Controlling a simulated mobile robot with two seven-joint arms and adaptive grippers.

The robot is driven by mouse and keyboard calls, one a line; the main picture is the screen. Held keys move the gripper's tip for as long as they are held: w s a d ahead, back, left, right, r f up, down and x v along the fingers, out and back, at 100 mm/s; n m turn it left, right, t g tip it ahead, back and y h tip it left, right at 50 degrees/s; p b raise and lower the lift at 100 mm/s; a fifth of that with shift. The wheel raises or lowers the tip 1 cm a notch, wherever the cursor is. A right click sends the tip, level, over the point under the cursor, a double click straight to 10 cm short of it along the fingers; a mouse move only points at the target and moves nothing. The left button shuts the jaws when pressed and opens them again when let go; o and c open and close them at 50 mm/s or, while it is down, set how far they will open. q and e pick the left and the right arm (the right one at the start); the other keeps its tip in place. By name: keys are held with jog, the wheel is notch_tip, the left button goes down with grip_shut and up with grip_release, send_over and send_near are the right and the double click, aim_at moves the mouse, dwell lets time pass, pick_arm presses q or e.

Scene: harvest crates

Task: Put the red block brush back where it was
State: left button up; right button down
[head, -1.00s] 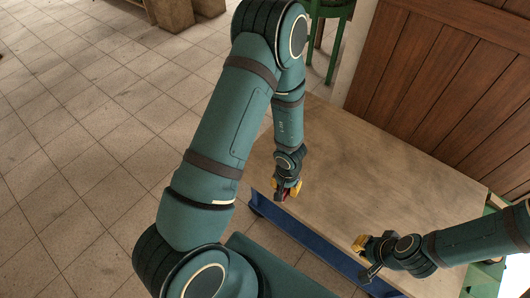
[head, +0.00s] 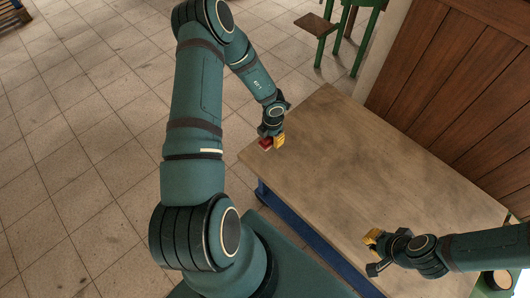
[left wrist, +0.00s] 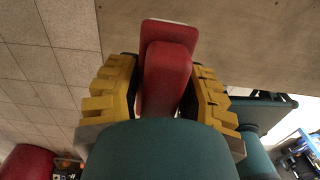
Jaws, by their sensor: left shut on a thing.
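The red block brush (left wrist: 167,75) is clamped between the yellow fingers of my left gripper (left wrist: 163,95) in the left wrist view, with a pale strip along its far end. In the head view the brush (head: 265,144) shows as a small red patch at my left gripper (head: 272,141), by the left corner of the wooden table top (head: 340,170). I cannot tell whether the brush touches the table. My right gripper (head: 372,253) is open and empty over the near right part of the table, its fingers apart.
The table top is otherwise bare. A wooden panelled wall (head: 470,100) stands beyond its right side. A green-legged stool (head: 318,27) stands behind it. Tiled floor (head: 90,150) lies to the left. A red object (left wrist: 28,162) shows low in the left wrist view.

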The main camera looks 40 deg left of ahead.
pick_arm(q)
jog(key=a+f+n+b, duration=0.1)
jog(key=f, duration=0.2)
jog(key=a+f+n+b, duration=0.1)
jog(key=f+n, duration=0.1)
jog(key=f, duration=0.1)
jog(key=a+f+n+b, duration=0.1)
jog(key=f, duration=0.3)
jog(key=shift+s+f+n, duration=0.1)
jog(key=shift+n, duration=0.3)
jog(key=shift+f, duration=0.15)
jog(key=o, duration=1)
jog(key=shift+o, duration=0.2)
notch_tip(320, 180, up, 12)
jog(key=p, duration=0.3)
